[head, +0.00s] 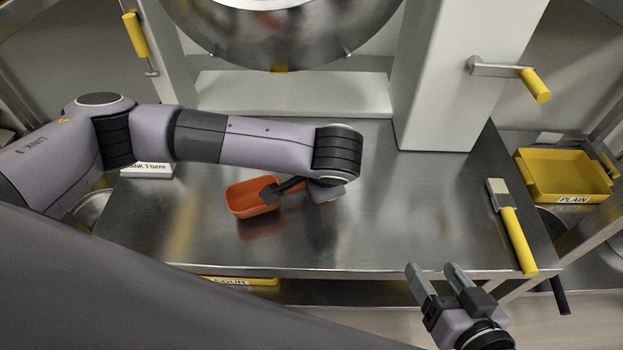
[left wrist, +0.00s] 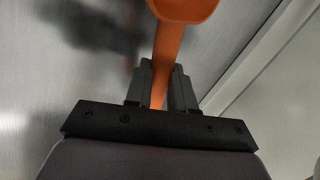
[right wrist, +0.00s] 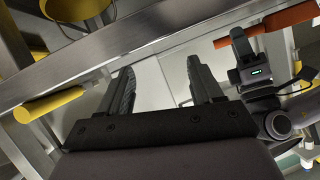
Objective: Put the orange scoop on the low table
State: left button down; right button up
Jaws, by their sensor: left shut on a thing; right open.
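The orange scoop (head: 250,198) is over the steel table in the middle of the head view. My left gripper (head: 285,188) is shut on the scoop's handle. In the left wrist view the orange handle (left wrist: 164,62) runs between the fingers (left wrist: 160,85), with the bowl at the top edge. A gap between scoop and tabletop is hard to judge, though a reddish reflection shows below it. My right gripper (head: 440,280) is open and empty in front of the table's front edge; its spread fingers show in the right wrist view (right wrist: 163,88). I cannot tell which surface is the low table.
A brush with a yellow handle (head: 517,240) lies at the steel table's (head: 400,220) right edge. A yellow tray labelled PLAIN (head: 562,185) stands right. A white sign (head: 148,171) stands left. The big steel drum (head: 290,45) hangs behind. The tabletop's right half is mostly clear.

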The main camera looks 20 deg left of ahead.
pick_arm(q)
jog(key=shift+r, duration=0.1)
jog(key=shift+f+b, duration=0.35)
jog(key=shift+f, duration=0.25)
jog(key=c, duration=1)
grip_release()
pick_arm(e)
jog(key=shift+w+a+r+y, duration=0.25)
jog(key=shift+a+y, duration=0.05)
jog(key=shift+a, duration=0.15)
pick_arm(q)
jog(key=shift+o, duration=0.2)
